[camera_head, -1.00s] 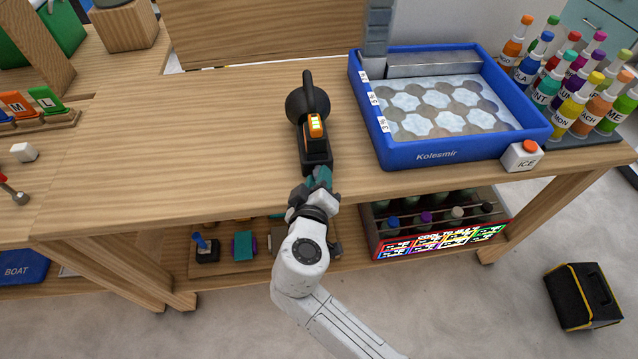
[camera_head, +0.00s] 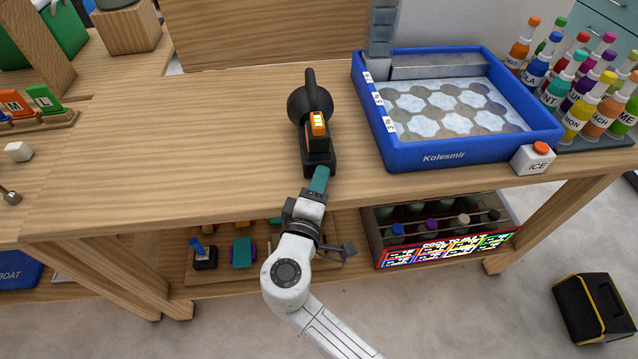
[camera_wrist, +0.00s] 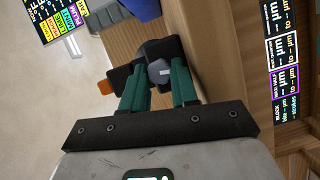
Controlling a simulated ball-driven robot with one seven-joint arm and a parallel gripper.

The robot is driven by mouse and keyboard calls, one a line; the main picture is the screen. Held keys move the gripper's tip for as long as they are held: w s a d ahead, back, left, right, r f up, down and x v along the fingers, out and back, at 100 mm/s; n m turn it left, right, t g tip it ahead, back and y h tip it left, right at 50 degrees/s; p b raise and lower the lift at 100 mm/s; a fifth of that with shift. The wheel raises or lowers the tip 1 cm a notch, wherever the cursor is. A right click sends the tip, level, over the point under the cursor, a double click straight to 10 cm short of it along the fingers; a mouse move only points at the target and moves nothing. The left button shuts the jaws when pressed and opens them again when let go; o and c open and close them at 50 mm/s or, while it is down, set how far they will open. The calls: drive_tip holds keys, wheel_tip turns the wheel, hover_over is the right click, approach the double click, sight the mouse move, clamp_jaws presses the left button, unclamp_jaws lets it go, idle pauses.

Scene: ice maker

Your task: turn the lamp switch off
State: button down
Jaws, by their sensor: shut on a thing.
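The black lamp (camera_head: 320,148) stands on the wooden bench near its front edge, with a round head, an upright handle and an orange part with a lit yellow display. My gripper (camera_head: 320,178) reaches it from the front, with teal fingers at the lamp's near end. In the wrist view, the gripper (camera_wrist: 156,90) has its fingers on either side of a small grey round piece (camera_wrist: 158,72) on the black body. The orange part (camera_wrist: 104,88) shows to the left there. I cannot tell for sure which piece is the switch.
A blue ice tray (camera_head: 450,155) stands right of the lamp, with an ICE button box (camera_head: 534,158) and several bottles (camera_head: 585,105) beyond. Below is a shelf with a bottle crate (camera_head: 445,245). The bench top (camera_head: 190,140) left of the lamp is clear.

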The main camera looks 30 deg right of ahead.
idle(0.4)
drive_tip(key=c, duration=0.8)
unclamp_jaws()
drive_tip(key=shift+c, duration=0.2)
drive_tip(key=shift+f, duration=0.1)
